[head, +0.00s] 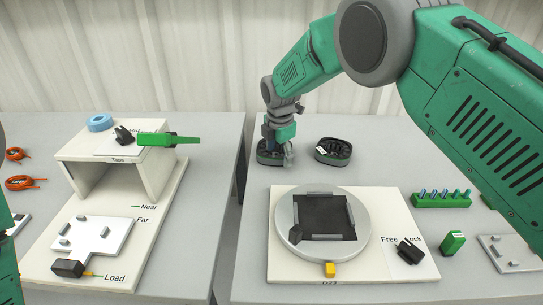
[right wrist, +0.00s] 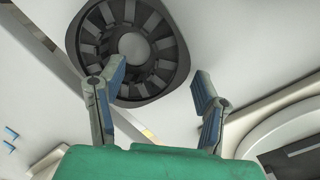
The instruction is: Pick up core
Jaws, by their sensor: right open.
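A black round slotted piece with a pale centre, which looks like the core (right wrist: 128,45), lies on the grey table in the right wrist view. In the head view, it appears as a dark round piece (head: 268,158) partly hidden by my right gripper (head: 278,154). A similar black round piece (head: 333,151) with a small white label sits just to its right. My right gripper (right wrist: 158,76) is open and empty, its fingers spread. The left fingertip overlaps the core's lower edge in the picture; I cannot tell whether they touch. My left gripper is not in view.
A round grey turntable (head: 290,238) on a white board stands in front. A green rack (head: 441,199) with several blue-topped pegs is at right. A white stand (head: 154,170) with a green tool (head: 168,140) is on the left table. A gap separates the tables.

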